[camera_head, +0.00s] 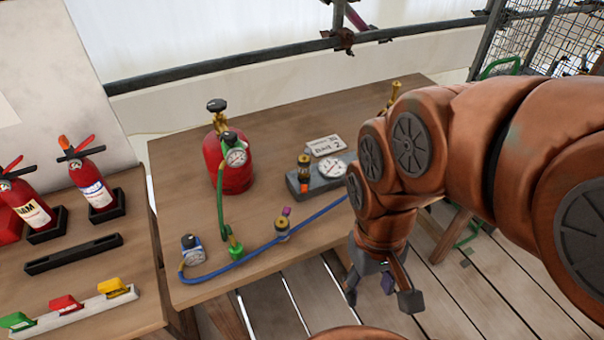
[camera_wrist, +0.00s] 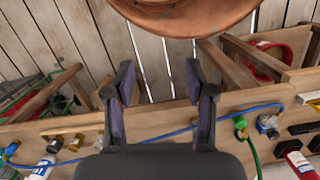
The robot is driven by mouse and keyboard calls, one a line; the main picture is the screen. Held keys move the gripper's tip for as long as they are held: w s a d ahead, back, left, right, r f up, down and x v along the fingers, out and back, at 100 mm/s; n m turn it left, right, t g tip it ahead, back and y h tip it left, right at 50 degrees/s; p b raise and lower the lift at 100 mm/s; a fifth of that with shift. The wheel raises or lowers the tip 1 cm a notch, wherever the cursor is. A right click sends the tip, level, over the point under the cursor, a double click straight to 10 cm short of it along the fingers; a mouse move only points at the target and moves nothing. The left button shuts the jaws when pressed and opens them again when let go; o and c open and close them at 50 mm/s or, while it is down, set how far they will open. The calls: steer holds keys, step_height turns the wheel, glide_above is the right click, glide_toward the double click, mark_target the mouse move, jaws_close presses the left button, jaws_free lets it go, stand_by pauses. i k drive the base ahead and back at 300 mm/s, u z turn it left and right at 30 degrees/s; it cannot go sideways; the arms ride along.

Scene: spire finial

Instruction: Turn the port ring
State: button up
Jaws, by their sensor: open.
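My gripper (camera_head: 381,294) hangs open and empty beyond the table's front right edge, over the plank floor. Its two spread fingers also show in the wrist view (camera_wrist: 159,82), with nothing between them. No part is clearly marked as the port ring. A grey block (camera_head: 318,178) with a gauge (camera_head: 332,168) and a brass fitting (camera_head: 304,162) with an orange band stands on the table by a "Unit 2" card (camera_head: 325,146). A brass fitting with a purple tab (camera_head: 283,228) sits at the blue hose (camera_head: 250,252). My arm hides the table's right part.
A red cylinder (camera_head: 236,176) with gauge and green hose stands on the wooden table (camera_head: 180,150). A blue-banded gauge (camera_head: 192,248) lies front left. Fire extinguishers (camera_head: 92,182) and coloured clips (camera_head: 67,303) fill the left bench. A railing (camera_head: 230,62) runs behind.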

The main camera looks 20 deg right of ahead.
mark_target(304, 187)
steer(key=z, duration=1.3)
steer(key=k, duration=1.05)
steer(key=u, duration=1.65)
steer(key=i, duration=1)
